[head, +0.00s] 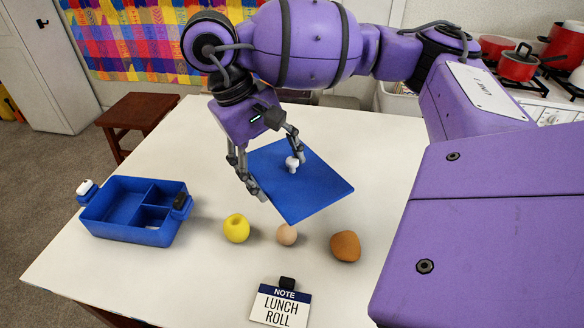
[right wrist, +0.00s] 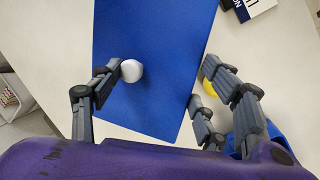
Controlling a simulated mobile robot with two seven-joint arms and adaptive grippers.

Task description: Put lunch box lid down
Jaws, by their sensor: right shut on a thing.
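The blue lunch box lid (head: 312,188) is a flat panel with a white knob (head: 292,164), near the table's middle. My right gripper (head: 279,178) is over it, shut on the lid. In the right wrist view the lid (right wrist: 160,35) shows between the spread fingers, with the knob (right wrist: 131,71) beside the left finger. I cannot tell whether the lid touches the table. The open blue lunch box (head: 122,231) stands at the left with empty-looking divided compartments. My left gripper is not in view.
A yellow apple (head: 236,228), an egg (head: 286,235) and a bread roll (head: 345,246) lie in front of the lid on the white table (head: 215,290). A note card (head: 281,305) reading "LUNCH ROLL" is at the front. The back left tabletop is clear.

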